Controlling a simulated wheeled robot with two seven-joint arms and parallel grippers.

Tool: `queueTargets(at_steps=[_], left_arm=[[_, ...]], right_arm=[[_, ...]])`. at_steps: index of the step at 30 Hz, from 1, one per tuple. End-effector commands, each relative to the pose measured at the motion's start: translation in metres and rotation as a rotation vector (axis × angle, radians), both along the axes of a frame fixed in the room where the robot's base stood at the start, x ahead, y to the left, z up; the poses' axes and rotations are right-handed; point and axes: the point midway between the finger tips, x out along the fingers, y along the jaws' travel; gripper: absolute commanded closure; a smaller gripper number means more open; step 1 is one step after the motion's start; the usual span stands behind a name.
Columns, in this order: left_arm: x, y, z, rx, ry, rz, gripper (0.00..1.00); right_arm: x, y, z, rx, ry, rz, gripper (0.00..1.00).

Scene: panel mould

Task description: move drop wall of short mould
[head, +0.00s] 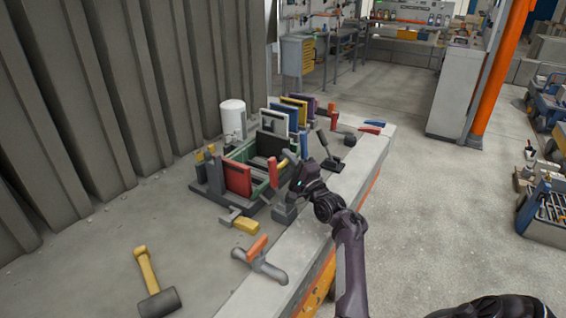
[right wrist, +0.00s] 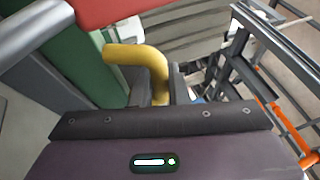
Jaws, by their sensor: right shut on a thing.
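The mould (head: 222,200) is a dark grey frame on the bench, with upright coloured panels in a row. A red panel (head: 237,178) stands at its near end, beside green walls (head: 259,192). My right gripper (head: 293,172) is at the mould's right side. In the right wrist view a bent yellow handle (right wrist: 137,56) rises between the dark jaws, and the gripper is shut on it. A green wall (right wrist: 93,65) and a red part (right wrist: 110,10) are close by in that view. What the handle joins is hidden. My left gripper is not in view.
A mallet (head: 158,297) lies at the near left of the bench. A clamp with an orange handle (head: 258,246) lies near the front edge. A black lever clamp (head: 329,155) and a white canister (head: 232,118) stand around the mould. A corrugated wall (head: 80,100) bounds the left.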

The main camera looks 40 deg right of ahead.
Motion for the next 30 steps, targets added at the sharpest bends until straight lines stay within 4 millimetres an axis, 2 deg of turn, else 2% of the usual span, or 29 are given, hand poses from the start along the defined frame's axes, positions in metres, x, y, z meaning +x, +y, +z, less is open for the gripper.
queueTargets(at_steps=[1,6,23,24,28,30], left_arm=[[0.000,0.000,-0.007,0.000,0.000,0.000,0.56],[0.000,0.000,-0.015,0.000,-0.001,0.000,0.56],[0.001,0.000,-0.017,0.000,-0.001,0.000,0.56],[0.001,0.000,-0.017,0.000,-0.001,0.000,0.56],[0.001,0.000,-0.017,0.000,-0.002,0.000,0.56],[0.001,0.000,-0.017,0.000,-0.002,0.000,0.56]], right_arm=[[-0.002,0.000,-0.006,0.010,-0.020,0.001,1.00],[-0.007,-0.002,-0.008,0.034,-0.078,0.003,1.00],[-0.010,-0.003,-0.008,0.049,-0.109,0.003,1.00],[-0.010,-0.003,-0.009,0.049,-0.109,0.003,0.83],[-0.010,-0.003,-0.008,0.048,-0.109,0.001,0.66],[-0.010,-0.003,-0.007,0.047,-0.110,0.001,0.64]])
